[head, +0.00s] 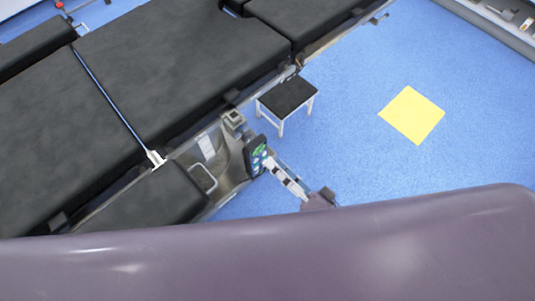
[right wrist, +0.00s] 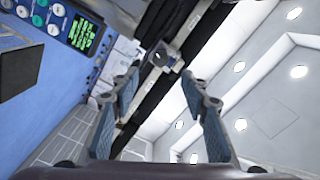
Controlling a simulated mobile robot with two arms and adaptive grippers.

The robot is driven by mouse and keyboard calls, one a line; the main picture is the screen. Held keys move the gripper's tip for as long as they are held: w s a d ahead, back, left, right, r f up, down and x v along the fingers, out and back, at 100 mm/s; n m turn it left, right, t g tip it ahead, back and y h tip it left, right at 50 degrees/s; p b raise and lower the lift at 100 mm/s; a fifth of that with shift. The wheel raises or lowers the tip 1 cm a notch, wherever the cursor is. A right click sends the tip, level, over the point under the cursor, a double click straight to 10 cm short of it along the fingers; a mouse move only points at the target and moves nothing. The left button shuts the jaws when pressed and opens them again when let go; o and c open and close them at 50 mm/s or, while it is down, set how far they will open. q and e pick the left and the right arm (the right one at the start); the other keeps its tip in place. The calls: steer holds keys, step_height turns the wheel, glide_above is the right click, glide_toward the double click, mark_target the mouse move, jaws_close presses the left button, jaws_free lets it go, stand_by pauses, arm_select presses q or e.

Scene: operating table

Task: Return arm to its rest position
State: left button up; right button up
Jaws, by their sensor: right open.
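My right gripper (head: 281,168) is just below the middle of the head view, beside the operating table's near side. In the right wrist view my right gripper (right wrist: 161,88) has its two blue-grey fingers spread apart with nothing held between them. A hand control with a green display (head: 257,155) hangs at the table's side, close to the fingertips in the head view. The control (right wrist: 75,28) also shows at the upper left of the wrist view, outside the fingers. I cannot tell if it touches the gripper. My left gripper is not in view.
The operating table (head: 160,60) with black pads fills the upper left. A small black-topped stool (head: 287,93) stands beside it. A yellow square (head: 412,114) lies on the blue floor (head: 350,150), which is otherwise clear to the right. My purple body hides the bottom.

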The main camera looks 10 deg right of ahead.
steer(key=shift+s+d, duration=0.25)
steer(key=shift+s, duration=0.1)
stand_by(0.3)
steer(key=s+d+f+n+g+h, duration=0.15)
steer(key=d+f, duration=0.25)
steer(key=f, duration=0.6)
steer(key=s+d+f+n+g+h, duration=0.1)
steer(key=s+d+f+g+h, duration=0.2)
steer(key=f, duration=0.6)
steer(key=d+f+n+g+h, duration=0.25)
steer(key=d+f, duration=0.25)
steer(key=f, duration=0.5)
steer(key=s+d+f+g+h, duration=0.1)
steer(key=s+f, duration=0.3)
steer(key=s, duration=0.4)
steer(key=s+d+f+n+g+h, duration=0.1)
steer(key=s+f+g, duration=0.2)
steer(key=s+f, duration=0.2)
steer(key=s+d+f+n+g+h, duration=0.1)
steer(key=s+f, duration=0.3)
steer(key=s, duration=0.7)
steer(key=shift+s+d+f+g+h, duration=0.25)
steer(key=shift+d+g, duration=0.25)
steer(key=shift+g, duration=0.3)
